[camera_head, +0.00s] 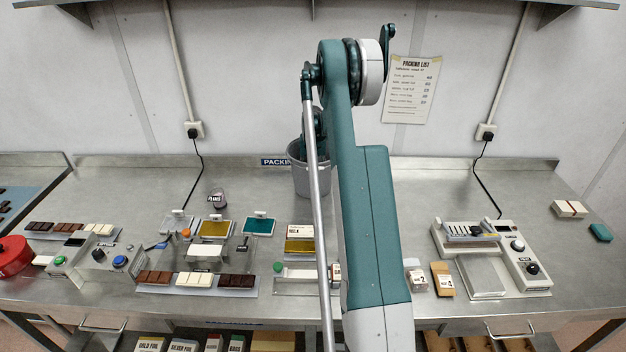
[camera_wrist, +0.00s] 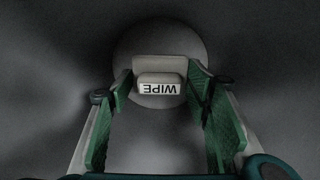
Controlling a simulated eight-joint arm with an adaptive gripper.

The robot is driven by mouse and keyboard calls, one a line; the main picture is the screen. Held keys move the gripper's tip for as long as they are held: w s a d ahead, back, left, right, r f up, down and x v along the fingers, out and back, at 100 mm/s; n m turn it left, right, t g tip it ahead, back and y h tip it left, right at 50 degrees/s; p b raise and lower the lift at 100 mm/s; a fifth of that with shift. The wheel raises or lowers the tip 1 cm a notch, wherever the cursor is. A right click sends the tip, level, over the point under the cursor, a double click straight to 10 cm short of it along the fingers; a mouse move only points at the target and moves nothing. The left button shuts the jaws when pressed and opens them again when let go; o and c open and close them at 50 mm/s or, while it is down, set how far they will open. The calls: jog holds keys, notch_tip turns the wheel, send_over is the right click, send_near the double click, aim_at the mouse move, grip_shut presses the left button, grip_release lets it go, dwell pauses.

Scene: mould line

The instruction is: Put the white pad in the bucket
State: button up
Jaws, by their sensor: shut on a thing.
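The grey bucket (camera_head: 297,178) stands at the back middle of the steel bench, partly hidden behind my arm. In the wrist view its dim grey inside (camera_wrist: 60,60) surrounds my gripper. I cannot tell whether the pad touches the bottom. In the head view the gripper and pad are hidden by my arm and the bucket.
A sealing machine (camera_head: 490,258) stands at right. The bench is clear around the bucket's left side.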

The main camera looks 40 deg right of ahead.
jog(key=shift+f, duration=0.55)
jog(key=shift+f, duration=0.15)
jog(key=o, duration=0.9)
notch_tip(320, 180, up, 12)
jog(key=shift+r, duration=0.2)
dwell(0.5)
